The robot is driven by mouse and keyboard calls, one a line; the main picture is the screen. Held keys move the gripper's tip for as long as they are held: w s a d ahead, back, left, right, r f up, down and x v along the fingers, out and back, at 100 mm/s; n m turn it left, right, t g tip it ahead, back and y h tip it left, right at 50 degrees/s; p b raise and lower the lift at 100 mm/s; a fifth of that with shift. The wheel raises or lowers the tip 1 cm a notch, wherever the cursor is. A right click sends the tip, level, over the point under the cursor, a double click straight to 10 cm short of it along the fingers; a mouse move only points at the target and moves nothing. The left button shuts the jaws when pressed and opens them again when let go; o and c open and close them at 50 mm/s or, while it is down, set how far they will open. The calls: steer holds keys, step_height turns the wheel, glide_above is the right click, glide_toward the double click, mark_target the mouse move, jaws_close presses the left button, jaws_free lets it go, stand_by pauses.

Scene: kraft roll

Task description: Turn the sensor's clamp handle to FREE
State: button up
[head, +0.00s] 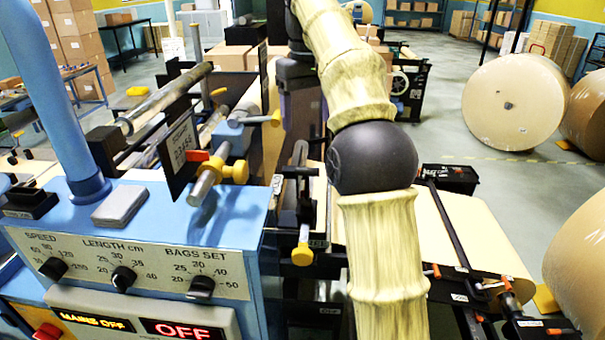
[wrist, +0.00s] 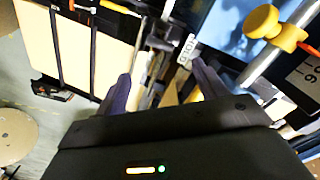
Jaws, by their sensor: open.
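An orange lever (head: 505,283) sits on the black fittings of a rail across the kraft web, at the lower right of the head view. It seems to be the clamp handle, but its small labels are unreadable and its setting cannot be told. In the head view my arm hides much of the middle, and the fingertips are not clear.
The kraft web (head: 470,235) lies right of my arm. A blue control panel (head: 140,230) reads MAINS OFF and OFF. Yellow knobs (head: 235,172) stick out near a hanging number plate (head: 182,145). Large paper rolls (head: 515,102) stand on the open floor at right.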

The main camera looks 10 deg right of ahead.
mark_target(307, 176)
steer(key=shift+r, duration=0.1)
stand_by(0.3)
step_height(307, 176, down, 17)
steer(key=b, duration=0.2)
steer(key=shift+f+b, duration=0.2)
steer(key=shift+b, duration=0.15)
stand_by(0.5)
